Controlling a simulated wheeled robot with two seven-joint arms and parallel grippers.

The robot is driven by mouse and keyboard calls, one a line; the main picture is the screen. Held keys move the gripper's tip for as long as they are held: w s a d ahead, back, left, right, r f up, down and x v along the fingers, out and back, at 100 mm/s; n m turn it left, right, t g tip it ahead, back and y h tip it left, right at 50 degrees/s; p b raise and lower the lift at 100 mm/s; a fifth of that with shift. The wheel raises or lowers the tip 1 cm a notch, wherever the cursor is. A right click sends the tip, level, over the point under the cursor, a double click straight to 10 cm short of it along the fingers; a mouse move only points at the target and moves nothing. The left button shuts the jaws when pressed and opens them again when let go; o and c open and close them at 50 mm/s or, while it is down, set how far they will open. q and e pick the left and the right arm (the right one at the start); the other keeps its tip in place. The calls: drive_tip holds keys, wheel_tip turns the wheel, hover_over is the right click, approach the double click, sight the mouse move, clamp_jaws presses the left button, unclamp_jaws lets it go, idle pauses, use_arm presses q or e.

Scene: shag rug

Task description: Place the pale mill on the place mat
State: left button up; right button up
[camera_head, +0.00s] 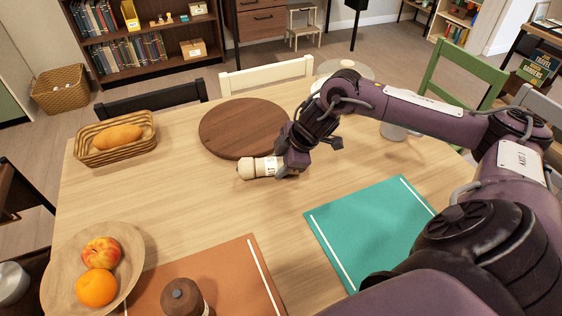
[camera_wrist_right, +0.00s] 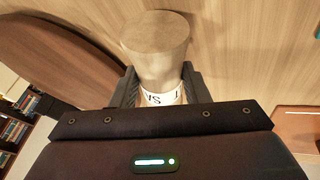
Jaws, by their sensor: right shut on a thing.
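In the right wrist view, the mill's pale end (camera_wrist_right: 157,45) sticks out beyond the fingers (camera_wrist_right: 160,88). I cannot tell whether it touches the table. Two place mats show: a teal one (camera_head: 372,228) at right, empty, and an orange-brown one (camera_head: 222,272) at the front, with a dark brown mill (camera_head: 182,296) on it. My left gripper is out of view.
A round dark wooden board (camera_head: 240,125) lies just behind the mill. A wicker basket with bread (camera_head: 118,136) is at the back left, and a fruit bowl (camera_head: 62,262) at the front left. The wooden table (camera_head: 200,205) is clear between the mill and the mats.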

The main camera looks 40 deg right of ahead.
drive_tip(key=shift+f, duration=0.2)
drive_tip(key=o, duration=1.1)
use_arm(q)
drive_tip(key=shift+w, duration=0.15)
use_arm(e)
drive_tip(key=shift+r, duration=0.4)
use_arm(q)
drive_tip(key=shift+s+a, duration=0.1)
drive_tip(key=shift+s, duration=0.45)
use_arm(e)
drive_tip(key=v, duration=1.1)
drive_tip(key=shift+s+r, duration=0.25)
drive_tip(key=shift+r, duration=0.1)
